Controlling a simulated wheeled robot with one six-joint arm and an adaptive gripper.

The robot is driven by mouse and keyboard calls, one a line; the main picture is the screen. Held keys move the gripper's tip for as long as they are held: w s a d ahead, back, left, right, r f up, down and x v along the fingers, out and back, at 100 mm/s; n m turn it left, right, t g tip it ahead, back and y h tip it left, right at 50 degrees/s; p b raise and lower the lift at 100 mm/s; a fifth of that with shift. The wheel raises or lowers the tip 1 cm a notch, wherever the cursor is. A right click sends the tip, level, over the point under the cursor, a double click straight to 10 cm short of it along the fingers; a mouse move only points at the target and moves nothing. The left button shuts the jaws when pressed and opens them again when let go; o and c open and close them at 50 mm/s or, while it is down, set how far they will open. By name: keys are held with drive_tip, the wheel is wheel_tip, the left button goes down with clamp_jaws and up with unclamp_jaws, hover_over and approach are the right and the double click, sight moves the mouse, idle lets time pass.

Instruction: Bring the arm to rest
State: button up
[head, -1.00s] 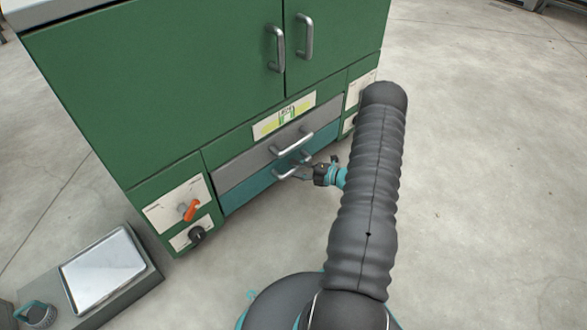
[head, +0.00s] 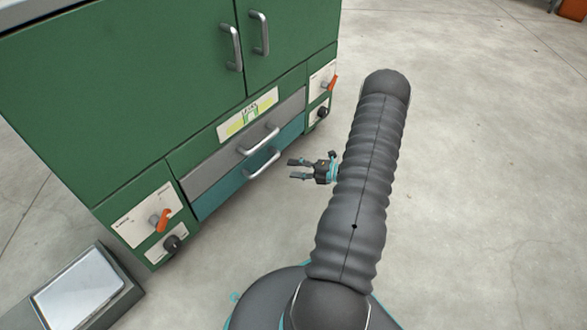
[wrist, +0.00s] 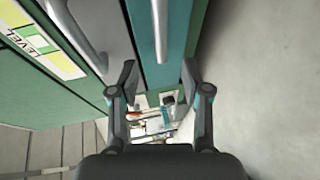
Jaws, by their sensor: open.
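My gripper (head: 298,170) is open and empty in the head view, to the right of the cabinet's drawers and apart from them. Its two spread fingers also show in the wrist view (wrist: 160,78), with the teal drawer (wrist: 165,35) and its handle beyond them. My dark ribbed arm crosses the middle right of the head view and hides part of the floor.
The green cabinet (head: 110,90) has a grey drawer (head: 225,150) above the teal drawer (head: 240,180). Orange switches (head: 160,221) and black knobs (head: 172,244) sit on panels either side. A silver tray (head: 80,290) lies at lower left. The floor (head: 470,170) at right is clear.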

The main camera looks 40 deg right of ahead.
idle(0.3)
drive_tip(key=s+a+f+n+g+y, duration=0.2)
drive_tip(key=s+a+f+n+g, duration=0.25)
drive_tip(key=n, duration=0.55)
drive_tip(key=s+a+r+n+g+h+p, duration=0.1)
drive_tip(key=s+a+r+n+g, duration=0.15)
drive_tip(key=r+n, duration=0.3)
drive_tip(key=s+a+r+n+g, duration=0.25)
drive_tip(key=s+r+n, duration=0.2)
drive_tip(key=n, duration=0.25)
drive_tip(key=s+a+r+n+h+p, duration=0.2)
drive_tip(key=a+r+n, duration=0.3)
drive_tip(key=r, duration=0.9)
drive_tip(key=s+a+r+n+t+h+p, duration=0.1)
drive_tip(key=s+a+r+n+h+p, duration=0.2)
drive_tip(key=r+n, duration=0.8)
drive_tip(key=s+a+r+n+t+h+p, duration=0.1)
drive_tip(key=s+a+r+n+h+p, duration=0.2)
drive_tip(key=r, duration=1.4)
drive_tip(key=s+a+n+h, duration=0.2)
drive_tip(key=a+n, duration=0.3)
drive_tip(key=a, duration=0.1)
drive_tip(key=shift+r+n+h, duration=0.25)
drive_tip(key=shift+n+h, duration=0.1)
drive_tip(key=shift+h, duration=0.05)
